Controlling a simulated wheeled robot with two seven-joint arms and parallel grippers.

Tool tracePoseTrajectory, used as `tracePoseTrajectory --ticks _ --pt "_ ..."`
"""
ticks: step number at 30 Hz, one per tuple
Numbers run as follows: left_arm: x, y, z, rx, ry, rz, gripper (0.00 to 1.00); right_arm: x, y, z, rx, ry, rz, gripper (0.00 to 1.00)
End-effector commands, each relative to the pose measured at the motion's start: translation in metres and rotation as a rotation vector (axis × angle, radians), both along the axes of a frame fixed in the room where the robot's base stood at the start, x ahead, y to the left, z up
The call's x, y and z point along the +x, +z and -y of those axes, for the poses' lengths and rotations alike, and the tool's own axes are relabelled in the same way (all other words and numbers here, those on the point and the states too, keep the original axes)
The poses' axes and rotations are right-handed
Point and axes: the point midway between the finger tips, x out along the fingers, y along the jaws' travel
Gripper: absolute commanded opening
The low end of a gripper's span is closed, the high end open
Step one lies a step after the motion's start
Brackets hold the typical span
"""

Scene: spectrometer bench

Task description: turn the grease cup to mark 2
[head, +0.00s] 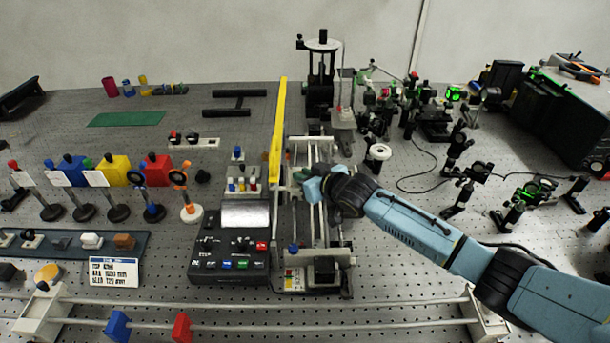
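My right arm comes in from the lower right, and its gripper (304,178) is over the left side of the rail carriage assembly (318,225), close to the yellow bar. The fingers are small and partly hidden by the gripper body, so I cannot tell whether they are open, shut or touching anything. I cannot pick out the grease cup or its marks for certain; it may be hidden at the gripper. A white round-topped piece (378,152) stands just behind my wrist, apart from it. My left gripper is not in view.
A long yellow bar (277,150) stands left of the gripper. A black control box (232,250) with coloured buttons is in front of it. Optics on posts (465,185) crowd the right side. Filter holders (110,170) stand at left.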

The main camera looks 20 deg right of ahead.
Motion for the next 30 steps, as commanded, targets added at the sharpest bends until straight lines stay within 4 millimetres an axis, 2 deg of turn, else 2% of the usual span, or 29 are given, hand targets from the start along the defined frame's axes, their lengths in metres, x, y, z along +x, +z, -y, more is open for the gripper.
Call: tracePoseTrajectory --ticks 8,17,30 --pt "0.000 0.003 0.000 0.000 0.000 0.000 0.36 0.000 0.002 -0.003 0.004 -0.016 0.002 0.00" --pt "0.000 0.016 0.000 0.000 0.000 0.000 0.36 0.000 0.004 -0.010 0.013 -0.173 0.006 0.00" --pt "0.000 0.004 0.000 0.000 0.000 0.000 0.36 -0.001 -0.001 -0.012 0.010 -0.394 0.001 0.00"
